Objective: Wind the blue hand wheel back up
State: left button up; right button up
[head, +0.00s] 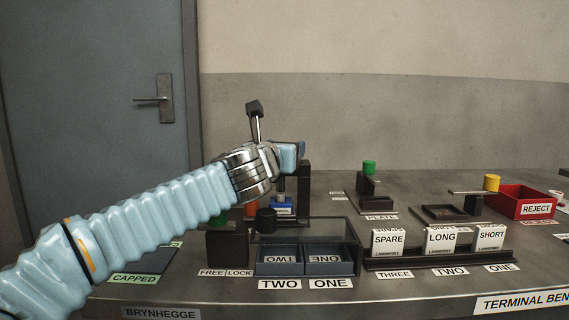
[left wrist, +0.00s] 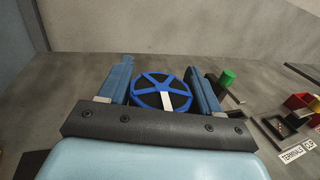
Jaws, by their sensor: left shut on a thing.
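The blue hand wheel (left wrist: 147,81) shows in the left wrist view, with a blue rim and spokes over a dark centre. A white mark (left wrist: 167,101) runs from its middle toward the lower edge. My left gripper (left wrist: 163,84) has one finger on each side of the wheel and is shut on it. In the head view my left gripper (head: 291,156) is at a dark upright frame (head: 305,180) on the bench, and hides the wheel. A blue part (head: 283,208) with a white label sits low under the gripper. My right gripper is not in view.
A clear-walled case with two trays (head: 278,262) stands in front of the frame. Right of it, a dark rack (head: 400,262) holds cards. A green-topped fixture (head: 369,168), a yellow-topped one (head: 492,183) and a red reject bin (head: 523,193) stand farther right.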

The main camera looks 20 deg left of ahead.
pick_arm(q)
jog(key=shift+n+y, duration=0.4)
jog(key=shift+y, duration=0.3)
jog(key=o, duration=1)
jog(key=shift+c, duration=0.2)
jog(key=s+b, duration=0.1)
jog(key=s, duration=1.2)
jog(key=shift+s+d, duration=0.3)
jog(key=shift+s, duration=0.1)
